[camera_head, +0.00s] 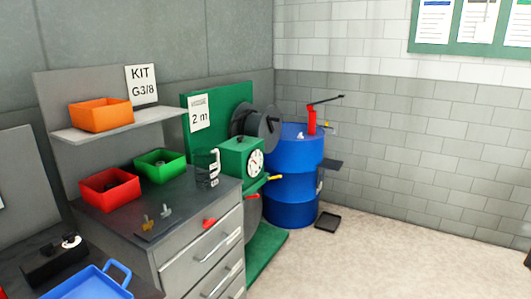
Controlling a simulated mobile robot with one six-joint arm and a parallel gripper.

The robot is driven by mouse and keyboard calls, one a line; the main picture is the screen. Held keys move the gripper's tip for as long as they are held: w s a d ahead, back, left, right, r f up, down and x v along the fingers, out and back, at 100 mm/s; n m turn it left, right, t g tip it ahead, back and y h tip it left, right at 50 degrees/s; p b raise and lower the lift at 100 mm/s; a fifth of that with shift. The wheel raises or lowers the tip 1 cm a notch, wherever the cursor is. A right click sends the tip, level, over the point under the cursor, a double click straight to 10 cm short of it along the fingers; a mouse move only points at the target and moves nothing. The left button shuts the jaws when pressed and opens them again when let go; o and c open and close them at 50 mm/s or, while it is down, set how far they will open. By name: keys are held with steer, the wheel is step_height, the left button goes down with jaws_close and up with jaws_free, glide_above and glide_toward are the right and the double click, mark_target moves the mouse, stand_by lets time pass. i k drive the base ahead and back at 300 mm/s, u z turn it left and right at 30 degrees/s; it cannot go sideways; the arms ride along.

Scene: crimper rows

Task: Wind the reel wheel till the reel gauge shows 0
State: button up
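A dark grey round reel (246,121) with a knob-like part on its face is mounted on a green back panel (218,103), right of the cabinet. I take it for the reel wheel, but cannot be sure. Below it a green box (234,157) carries a round white dial (256,163), probably the reel gauge. Its marks and reading are too small to tell. A yellow handle (275,178) sticks out below the dial. Another dark round part (253,212) shows lower down, partly hidden by the cabinet. My gripper is not in view.
A grey drawer cabinet (205,249) stands in front, with red (108,192) and green (160,164) bins on top. A blue drum (295,166) with a red pump stands behind. A black tray (328,220) lies on the floor. Floor at right is clear.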

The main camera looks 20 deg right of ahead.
mark_target(270, 124)
steer(key=z, duration=0.5)
steer(key=i, duration=0.55)
steer(key=z, duration=0.45)
steer(key=i, duration=1.45)
steer(key=u, duration=0.9)
steer(key=i, duration=0.3)
steer(key=u, duration=0.65)
